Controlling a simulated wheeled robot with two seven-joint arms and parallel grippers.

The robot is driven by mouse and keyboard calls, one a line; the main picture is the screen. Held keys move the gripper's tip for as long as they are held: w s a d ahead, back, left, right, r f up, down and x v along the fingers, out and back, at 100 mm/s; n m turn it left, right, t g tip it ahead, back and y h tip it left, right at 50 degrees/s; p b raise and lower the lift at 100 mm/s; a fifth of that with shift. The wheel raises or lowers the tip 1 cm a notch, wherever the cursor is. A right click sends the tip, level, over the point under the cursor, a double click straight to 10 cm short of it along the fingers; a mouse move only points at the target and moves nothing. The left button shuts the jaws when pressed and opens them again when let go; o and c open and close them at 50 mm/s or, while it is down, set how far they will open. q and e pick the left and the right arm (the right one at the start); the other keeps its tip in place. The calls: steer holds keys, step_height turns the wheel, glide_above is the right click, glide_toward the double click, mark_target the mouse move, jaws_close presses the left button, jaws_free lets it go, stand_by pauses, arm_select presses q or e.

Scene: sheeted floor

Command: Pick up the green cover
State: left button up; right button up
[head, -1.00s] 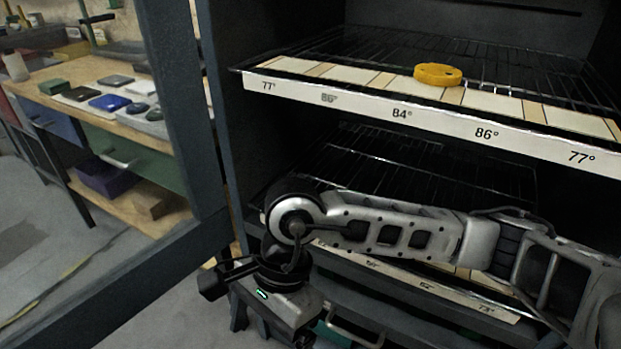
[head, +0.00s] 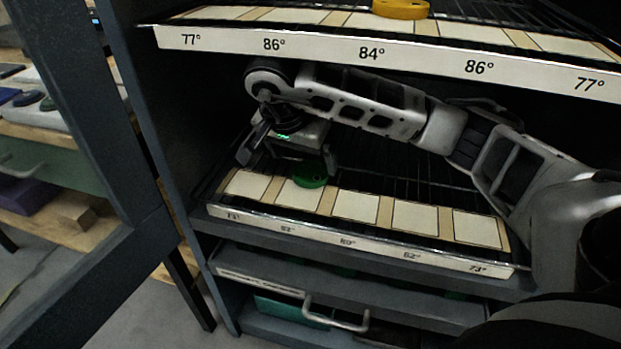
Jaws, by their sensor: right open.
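The green cover (head: 310,181) is a small round piece on the lower shelf, at the second pale pad from the left. Part of it is hidden behind my right gripper. My right gripper (head: 287,170) is open and reaches down over the lower shelf; one finger is close to the cover's right edge. I cannot tell whether it touches the cover. My left gripper is not in view.
The upper shelf (head: 375,53) overhangs my right arm and holds a yellow round piece (head: 401,9). The lower shelf's labelled front edge (head: 347,241) lies below the gripper. A drawer with a handle (head: 336,318) is underneath. A dark door frame (head: 90,130) stands at left.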

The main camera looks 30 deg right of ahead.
mark_target(310, 171)
steer(key=shift+w+d+f, duration=0.1)
steer(key=shift+w+d, duration=0.1)
steer(key=shift+d, duration=0.2)
steer(key=shift+f, duration=0.35)
steer(key=b+x, duration=0.1)
steer(key=x, duration=0.2)
steer(key=shift+w+d+f, duration=0.1)
steer(key=shift+d+f, duration=0.05)
steer(key=shift+f, duration=0.15)
steer(key=shift+w+d+f, duration=0.1)
steer(key=shift+f, duration=0.05)
steer(key=c, duration=1.2)
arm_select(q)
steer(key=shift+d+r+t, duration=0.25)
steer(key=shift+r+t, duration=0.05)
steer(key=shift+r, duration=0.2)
